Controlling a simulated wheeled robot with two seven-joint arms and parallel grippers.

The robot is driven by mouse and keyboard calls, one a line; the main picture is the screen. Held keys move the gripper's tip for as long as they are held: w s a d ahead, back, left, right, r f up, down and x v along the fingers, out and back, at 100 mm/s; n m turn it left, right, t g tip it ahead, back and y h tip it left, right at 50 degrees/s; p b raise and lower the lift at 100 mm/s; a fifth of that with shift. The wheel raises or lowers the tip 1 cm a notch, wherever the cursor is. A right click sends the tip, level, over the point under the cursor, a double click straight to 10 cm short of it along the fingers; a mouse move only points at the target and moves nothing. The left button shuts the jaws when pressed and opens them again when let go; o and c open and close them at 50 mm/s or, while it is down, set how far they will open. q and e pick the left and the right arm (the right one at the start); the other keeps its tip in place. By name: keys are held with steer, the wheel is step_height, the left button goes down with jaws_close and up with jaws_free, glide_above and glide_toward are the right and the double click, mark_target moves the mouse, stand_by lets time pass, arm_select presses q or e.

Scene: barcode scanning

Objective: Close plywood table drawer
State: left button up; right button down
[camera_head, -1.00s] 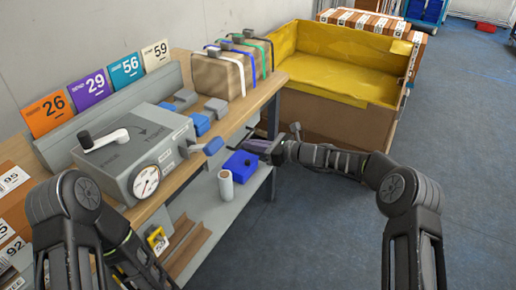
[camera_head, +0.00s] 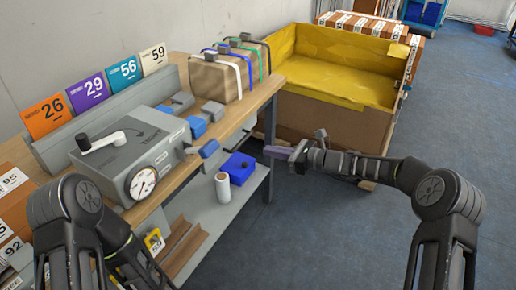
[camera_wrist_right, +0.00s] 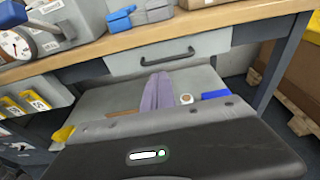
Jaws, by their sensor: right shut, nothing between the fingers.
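The plywood table (camera_head: 262,88) stands on the left, and its top edge (camera_wrist_right: 200,20) crosses the upper part of the right wrist view. Below that edge is the grey drawer front (camera_wrist_right: 215,45) with a dark bar handle (camera_wrist_right: 153,62). The drawer looks pushed in under the tabletop, with no open inside showing. My right gripper (camera_head: 275,151) is in front of the table, apart from it, with its purple fingers (camera_wrist_right: 156,92) together and empty. The fingers point toward the drawer below the handle. My left arm is at the left; its gripper is not visible.
A lower shelf holds a blue box (camera_head: 238,165) and a white roll (camera_head: 223,186). A grey machine with a gauge (camera_head: 150,150) and wrapped parcels (camera_head: 215,78) stand on the tabletop. A yellow-lined crate (camera_head: 345,70) is behind my right gripper. Floor at right is clear.

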steer(key=v, duration=0.5)
stand_by(0.3)
steer(key=s+d+f+n+g+h, duration=0.1)
steer(key=s+f+n+h, duration=0.2)
steer(key=f, duration=0.5)
steer(key=s+d+f+n+g+h, duration=0.1)
steer(key=s+f+n+h, duration=0.15)
steer(key=f, duration=0.45)
steer(key=s+f+n+g+h+p, duration=0.3)
steer(key=s+f+n, duration=0.4)
steer(key=s, duration=0.4)
steer(key=s+a+r+n+g+p, duration=0.1)
steer(key=s+a+n+p, duration=0.2)
steer(key=s, duration=0.9)
steer(key=s+a+r+n+g+p, duration=0.1)
steer(key=s+a+n+p, duration=0.2)
steer(key=s+n, duration=0.4)
steer(key=s+p, duration=0.1)
steer(key=s, duration=0.5)
steer(key=shift+a+h, duration=0.2)
steer(key=shift+h, duration=0.15)
